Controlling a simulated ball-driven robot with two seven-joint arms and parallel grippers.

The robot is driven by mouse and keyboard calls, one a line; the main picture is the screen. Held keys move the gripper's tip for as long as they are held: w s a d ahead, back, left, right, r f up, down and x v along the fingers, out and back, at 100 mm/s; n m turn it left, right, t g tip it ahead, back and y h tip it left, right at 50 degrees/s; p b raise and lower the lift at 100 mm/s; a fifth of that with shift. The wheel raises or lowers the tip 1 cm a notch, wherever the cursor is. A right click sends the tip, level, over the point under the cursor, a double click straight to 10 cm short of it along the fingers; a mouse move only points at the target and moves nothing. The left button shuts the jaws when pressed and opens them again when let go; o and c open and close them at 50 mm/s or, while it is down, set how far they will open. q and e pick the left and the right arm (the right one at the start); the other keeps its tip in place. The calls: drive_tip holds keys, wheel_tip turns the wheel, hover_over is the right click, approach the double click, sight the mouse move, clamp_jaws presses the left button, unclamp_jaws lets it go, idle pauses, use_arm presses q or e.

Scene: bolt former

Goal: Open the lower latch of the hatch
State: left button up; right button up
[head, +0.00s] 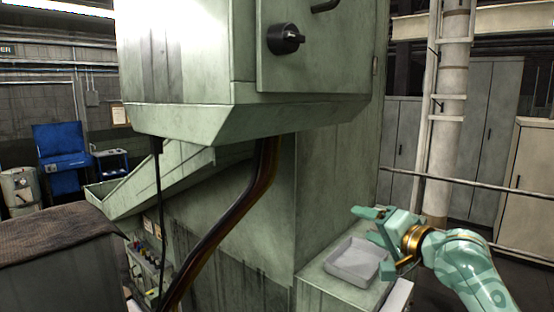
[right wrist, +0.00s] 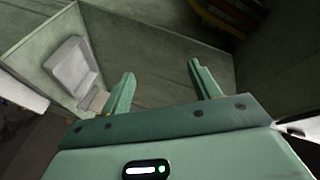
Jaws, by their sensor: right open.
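The hatch (head: 315,60) is a pale green panel on the upper cabinet of the machine, at the top middle of the head view. A black round latch knob (head: 285,39) sits at its lower left. A dark handle (head: 325,5) is cut off by the top edge of the frame. The hatch looks closed. My right gripper (head: 364,226) is well below and to the right of the knob, open and empty. Its two spread fingers show in the right wrist view (right wrist: 163,85), with nothing between them. My left gripper is not in view.
A grey tray (head: 357,262) sits on a ledge of the machine near my right gripper; it also shows in the right wrist view (right wrist: 72,65). A thick dark hose (head: 236,208) runs below the cabinet. A horizontal rail (head: 470,185) stands behind my right arm.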

drive_tip(key=s+a+r+n+y+p, duration=0.1)
drive_tip(key=s+a+r+y+p, duration=0.15)
drive_tip(key=r, duration=0.65)
drive_tip(key=s+a+r+n+y+p, duration=0.15)
drive_tip(key=s+r, duration=0.25)
drive_tip(key=r, duration=0.5)
drive_tip(key=n+g+y+p, duration=0.2)
drive_tip(key=n+g+p, duration=0.1)
drive_tip(key=p, duration=0.2)
approach(298, 38)
drive_tip(key=a, duration=0.1)
drive_tip(key=x, duration=0.9)
drive_tip(key=shift+w+d, duration=0.15)
drive_tip(key=shift+w+n, duration=0.2)
drive_tip(key=shift+n, duration=1.75)
drive_tip(key=n, duration=0.5)
drive_tip(key=shift+s+d, duration=0.15)
drive_tip(key=shift+s, duration=0.05)
drive_tip(key=shift+n, duration=1.1)
